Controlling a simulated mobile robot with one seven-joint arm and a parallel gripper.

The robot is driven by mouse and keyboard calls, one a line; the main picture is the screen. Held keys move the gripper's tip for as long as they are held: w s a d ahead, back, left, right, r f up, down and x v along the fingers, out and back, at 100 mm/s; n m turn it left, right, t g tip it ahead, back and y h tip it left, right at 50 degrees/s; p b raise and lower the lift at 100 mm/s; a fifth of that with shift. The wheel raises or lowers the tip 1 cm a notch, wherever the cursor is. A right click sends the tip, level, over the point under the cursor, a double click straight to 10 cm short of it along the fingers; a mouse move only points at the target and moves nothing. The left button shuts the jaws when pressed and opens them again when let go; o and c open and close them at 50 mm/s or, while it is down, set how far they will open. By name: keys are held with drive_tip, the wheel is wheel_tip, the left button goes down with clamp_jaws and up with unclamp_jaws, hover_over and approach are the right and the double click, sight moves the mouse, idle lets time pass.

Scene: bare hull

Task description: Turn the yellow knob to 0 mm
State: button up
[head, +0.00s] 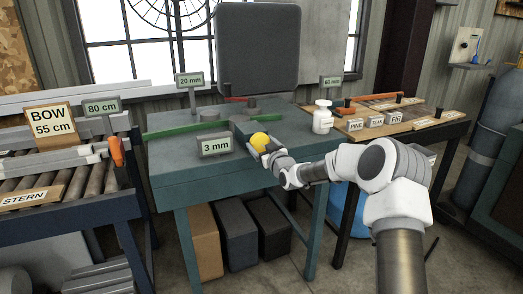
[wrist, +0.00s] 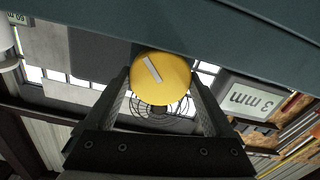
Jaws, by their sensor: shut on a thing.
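The yellow knob (head: 260,142) is on a dark block at the front part of the teal table, right of the "3 mm" sign (head: 215,145). In the wrist view the round yellow knob (wrist: 161,78) faces me, with a pale pointer bar lying at a slant on its face. My gripper (head: 268,150) reaches it from the right in the head view. In the wrist view my gripper (wrist: 161,90) has one finger on each side of the knob and is shut on it. The "3 mm" sign (wrist: 253,98) appears upside down there.
The teal table (head: 175,170) also bears "20 mm" (head: 190,80) and "60 mm" (head: 331,82) signs, a green bar (head: 172,130) and a white bottle (head: 322,117). A roller stand (head: 70,190) with an orange handle (head: 116,150) is at left. A wood-sample table (head: 400,125) is at right.

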drive_tip(key=shift+f+n+b, duration=0.1)
drive_tip(key=shift+n+b, duration=1.7)
drive_tip(key=shift+b, duration=0.05)
drive_tip(key=o, duration=1.1)
drive_tip(key=p+v, duration=0.2)
drive_tip(key=v, duration=1.5)
drive_tip(key=shift+s, duration=0.2)
